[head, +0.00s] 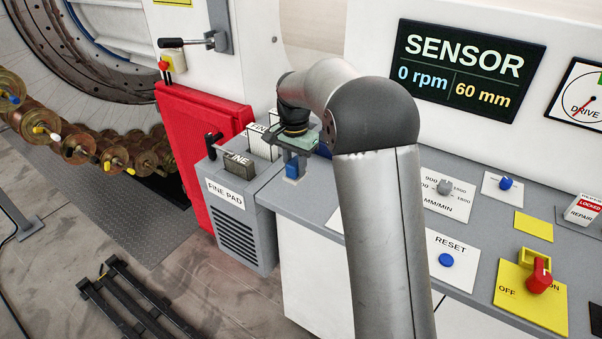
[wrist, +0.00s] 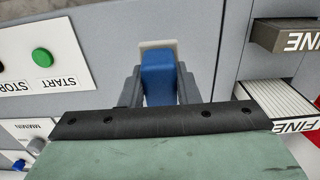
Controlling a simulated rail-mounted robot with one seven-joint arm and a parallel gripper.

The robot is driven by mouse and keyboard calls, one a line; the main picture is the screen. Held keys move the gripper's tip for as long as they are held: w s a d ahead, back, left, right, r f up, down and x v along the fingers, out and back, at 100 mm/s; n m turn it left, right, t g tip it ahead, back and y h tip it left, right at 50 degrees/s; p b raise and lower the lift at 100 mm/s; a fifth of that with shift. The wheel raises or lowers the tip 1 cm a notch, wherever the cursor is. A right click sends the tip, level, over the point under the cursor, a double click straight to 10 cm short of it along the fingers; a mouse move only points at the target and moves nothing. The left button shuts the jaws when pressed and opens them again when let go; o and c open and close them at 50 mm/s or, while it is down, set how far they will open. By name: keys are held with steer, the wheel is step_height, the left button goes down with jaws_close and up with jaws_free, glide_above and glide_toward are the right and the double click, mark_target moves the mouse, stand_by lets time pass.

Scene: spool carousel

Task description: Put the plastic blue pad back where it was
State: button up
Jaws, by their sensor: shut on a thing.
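The plastic blue pad (wrist: 158,80) is a small blue block held between the two grey fingers of my gripper (wrist: 158,72). It also shows as a small blue block (head: 292,170) below my gripper (head: 291,163) in the head view, over the grey console. In the wrist view a white rectangle (wrist: 146,46) on the grey surface shows around the pad's far end. I cannot tell whether the pad touches it or hangs just above it. The fingers and wrist hide part of the pad.
A dark FINE block (head: 240,163) and white pleated FINE blocks (head: 262,142) stand close left of my gripper, on the grey FINE PAD cabinet (head: 240,225). A green START button (wrist: 42,57) is on the console. A red panel (head: 195,140) stands farther left.

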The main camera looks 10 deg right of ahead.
steer(key=shift+w+d+f, duration=0.25)
steer(key=shift+d+f, duration=0.2)
steer(key=shift+f, duration=0.2)
steer(key=shift+w+d+f, duration=0.25)
steer(key=shift+d+f, duration=0.2)
steer(key=shift+f, duration=0.15)
steer(key=shift+f+p, duration=0.45)
steer(key=shift+f, duration=1.1)
steer(key=shift+f, duration=0.25)
steer(key=o, duration=0.9)
steer(key=shift+o, duration=0.2)
steer(key=shift+r, duration=0.1)
